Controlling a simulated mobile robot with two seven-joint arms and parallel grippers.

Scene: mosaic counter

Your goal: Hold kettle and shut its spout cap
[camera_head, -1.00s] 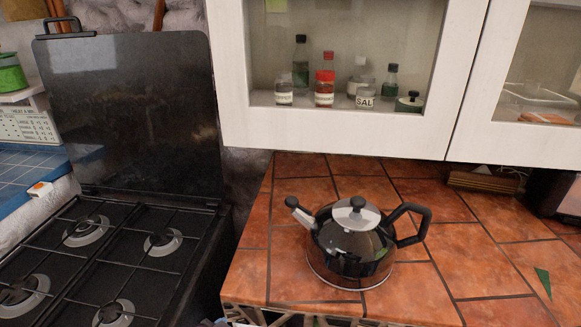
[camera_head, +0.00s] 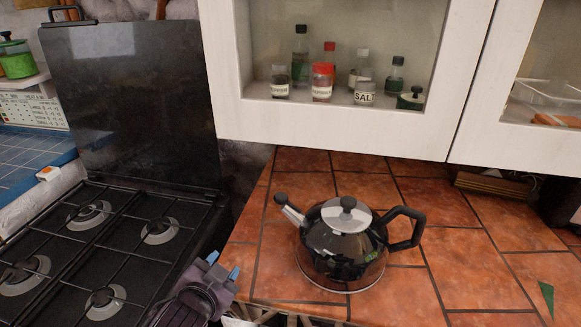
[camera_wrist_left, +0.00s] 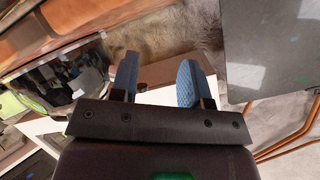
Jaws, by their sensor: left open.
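The dark glossy kettle (camera_head: 341,254) stands upright on the tiled counter (camera_head: 460,262). Its black handle (camera_head: 408,228) points right, and its spout (camera_head: 292,214) points up to the left. A black cap (camera_head: 281,198) sits at the spout tip; I cannot tell whether it is fully shut. My left gripper (camera_head: 222,268) is at the counter's front left edge, left of and below the kettle, apart from it. In the left wrist view its two blue fingers (camera_wrist_left: 158,78) are spread with nothing between them. My right gripper is not in view.
A black gas stove (camera_head: 105,245) with a raised lid (camera_head: 130,105) stands at the left. A white cabinet (camera_head: 310,125) with jars hangs above the counter's back. A wooden item (camera_head: 497,185) lies at the back right. The counter right of the kettle is mostly clear.

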